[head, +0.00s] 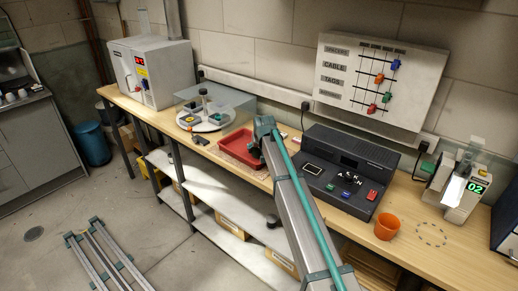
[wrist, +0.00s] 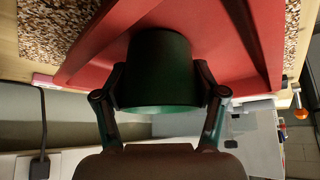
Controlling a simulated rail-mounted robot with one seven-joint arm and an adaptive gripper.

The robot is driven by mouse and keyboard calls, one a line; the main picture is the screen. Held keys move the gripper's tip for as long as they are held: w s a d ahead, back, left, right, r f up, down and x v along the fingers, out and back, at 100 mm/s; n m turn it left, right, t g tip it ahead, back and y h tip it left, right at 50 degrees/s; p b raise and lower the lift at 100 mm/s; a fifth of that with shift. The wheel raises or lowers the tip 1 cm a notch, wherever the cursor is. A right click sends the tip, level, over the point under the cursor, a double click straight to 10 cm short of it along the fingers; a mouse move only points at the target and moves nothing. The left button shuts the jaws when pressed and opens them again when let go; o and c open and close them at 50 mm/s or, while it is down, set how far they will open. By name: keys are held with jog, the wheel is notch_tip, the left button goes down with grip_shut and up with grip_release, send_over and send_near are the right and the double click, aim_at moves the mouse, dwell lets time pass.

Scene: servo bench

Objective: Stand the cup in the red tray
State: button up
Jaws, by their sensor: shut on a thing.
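A dark green cup (wrist: 158,75) is between the two fingers of my gripper (wrist: 161,92) in the wrist view, with a finger on each side of it. Its narrower end is toward the red tray (wrist: 238,45), which fills the top of that view. I cannot tell whether the cup touches the tray floor. In the head view the red tray (head: 236,146) lies on the bench, left of my arm.
A speckled mat (wrist: 45,25) lies around the tray. A black console (head: 347,168) stands to the right, with an orange pot (head: 387,227) near the bench's front edge. A clear-covered turntable (head: 205,120) stands to the left. A dashed ring (head: 432,235) marks clear bench.

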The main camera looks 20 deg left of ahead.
jog(key=shift+f, duration=0.1)
jog(key=shift+f, duration=0.1)
jog(key=o, duration=1.2)
jog(key=shift+r, duration=0.3)
jog(key=shift+s+d+r, duration=0.15)
jog(key=shift+s, duration=0.05)
jog(key=b+v, duration=0.2)
jog(key=v, duration=0.9)
jog(key=shift+r, duration=0.15)
